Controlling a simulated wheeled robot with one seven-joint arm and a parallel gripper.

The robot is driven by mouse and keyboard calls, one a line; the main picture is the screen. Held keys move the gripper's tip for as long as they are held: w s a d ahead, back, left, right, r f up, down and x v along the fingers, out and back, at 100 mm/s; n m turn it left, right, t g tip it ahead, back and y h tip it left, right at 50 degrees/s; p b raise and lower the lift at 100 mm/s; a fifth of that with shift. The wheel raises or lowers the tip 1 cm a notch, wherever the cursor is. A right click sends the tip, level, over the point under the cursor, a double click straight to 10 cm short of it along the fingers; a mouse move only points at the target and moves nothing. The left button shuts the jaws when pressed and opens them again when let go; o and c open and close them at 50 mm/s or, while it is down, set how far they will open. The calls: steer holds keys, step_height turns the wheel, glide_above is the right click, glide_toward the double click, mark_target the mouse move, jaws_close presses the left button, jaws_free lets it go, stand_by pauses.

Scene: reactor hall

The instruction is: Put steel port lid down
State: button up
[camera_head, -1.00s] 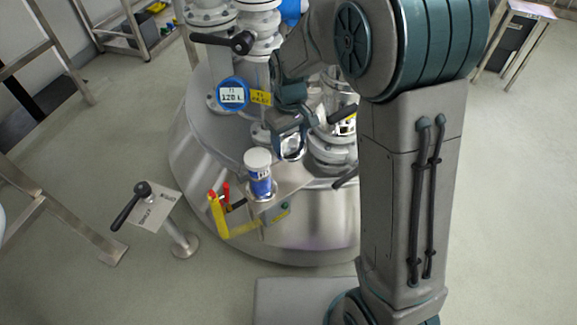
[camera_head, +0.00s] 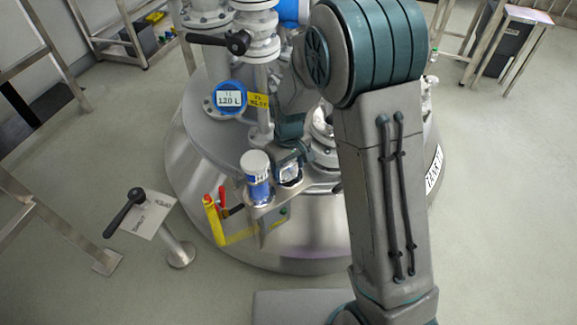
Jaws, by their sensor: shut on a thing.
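The steel port lid (camera_head: 290,174) is a small shiny piece at the lower end of my gripper (camera_head: 287,164). My gripper is shut on it, and its jaws hide part of the lid. They are just right of a blue and white jar (camera_head: 257,182), over or at the small steel shelf (camera_head: 268,210) on the front of the tank. I cannot tell whether the lid touches the shelf. A pale round port fitting (camera_head: 322,130) on the tank top is partly hidden behind my arm.
Yellow and red handled tools (camera_head: 216,219) hang left of the shelf. A blue-rimmed gauge (camera_head: 229,98) and valve pipes (camera_head: 255,45) rise behind. A post with a black lever (camera_head: 124,212) stands at left. The front floor is mostly clear.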

mark_target(289, 165)
steer(key=shift+f, duration=0.2)
steer(key=o, duration=1.2)
steer(key=shift+c, duration=0.2)
step_height(289, 165, up, 12)
steer(key=p, duration=0.3)
steer(key=shift+r+p, duration=0.25)
steer(key=shift+p, duration=0.1)
